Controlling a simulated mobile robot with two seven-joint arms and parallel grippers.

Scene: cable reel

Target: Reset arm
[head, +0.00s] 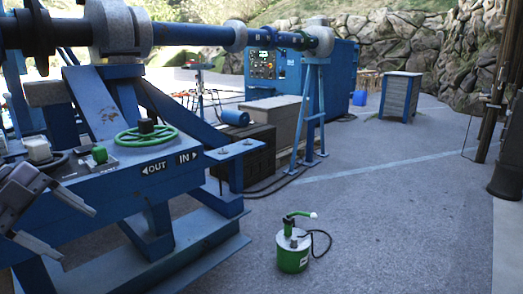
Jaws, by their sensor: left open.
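My left gripper (66,226) comes in at the lower left of the head view. Its jaws are apart and I see nothing between them. It hangs in front of the blue reel stand (150,185), close to the control panel. Whether it touches the stand I cannot tell. On the panel are a green handwheel (146,136), a small green knob (100,154) and an OUT/IN label (169,164). My right gripper is not in view.
A green and white canister (293,252) with a hose stands on the grey floor. A blue machine cabinet (340,75), a dark crate (250,155) and a grey cabinet (401,95) stand farther back. A dark post (508,110) is at the right. The floor at centre right is open.

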